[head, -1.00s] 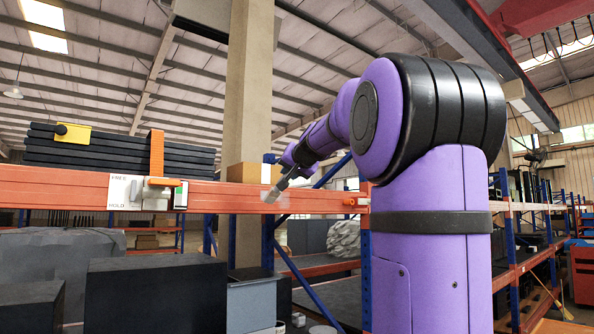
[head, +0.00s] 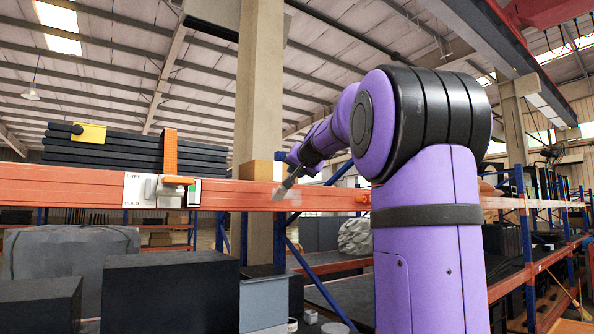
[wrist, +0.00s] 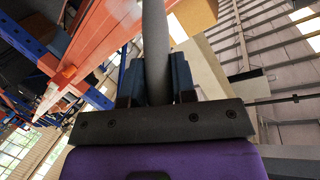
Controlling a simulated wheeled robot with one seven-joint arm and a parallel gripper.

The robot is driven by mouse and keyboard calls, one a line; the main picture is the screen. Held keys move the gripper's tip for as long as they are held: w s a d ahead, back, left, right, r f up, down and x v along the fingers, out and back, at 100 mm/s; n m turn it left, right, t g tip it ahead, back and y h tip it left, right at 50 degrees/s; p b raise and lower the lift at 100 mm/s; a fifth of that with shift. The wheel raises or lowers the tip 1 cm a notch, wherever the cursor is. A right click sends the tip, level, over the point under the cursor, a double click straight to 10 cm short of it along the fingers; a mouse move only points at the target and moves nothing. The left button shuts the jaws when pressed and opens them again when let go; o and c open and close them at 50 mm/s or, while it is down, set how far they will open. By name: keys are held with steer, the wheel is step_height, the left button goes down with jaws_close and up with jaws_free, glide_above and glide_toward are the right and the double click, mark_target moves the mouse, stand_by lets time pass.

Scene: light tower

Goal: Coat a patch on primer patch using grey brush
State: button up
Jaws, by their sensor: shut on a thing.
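My gripper (head: 297,174) is at the end of my purple arm, in front of the orange beam in the head view. In the wrist view my gripper (wrist: 155,85) is shut on the grey brush (wrist: 155,45), whose handle stands between the two dark fingers. In the head view the grey brush (head: 287,187) slants down and left across the face of the beam. A small pale grey area shows at its lower end; I cannot tell whether it is the bristles or the primer patch, nor whether the brush touches the beam.
The orange beam (head: 70,186) runs across the view. It carries a white FREE/HOLD plate (head: 138,190) with a lever and an orange strap (head: 170,150). Dark stacked slabs (head: 120,147) lie behind. Dark boxes (head: 170,291) stand below the beam. A concrete column (head: 260,80) rises behind.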

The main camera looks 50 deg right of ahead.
steer(key=shift+w+d, duration=0.2)
steer(key=shift+w, duration=0.65)
stand_by(0.3)
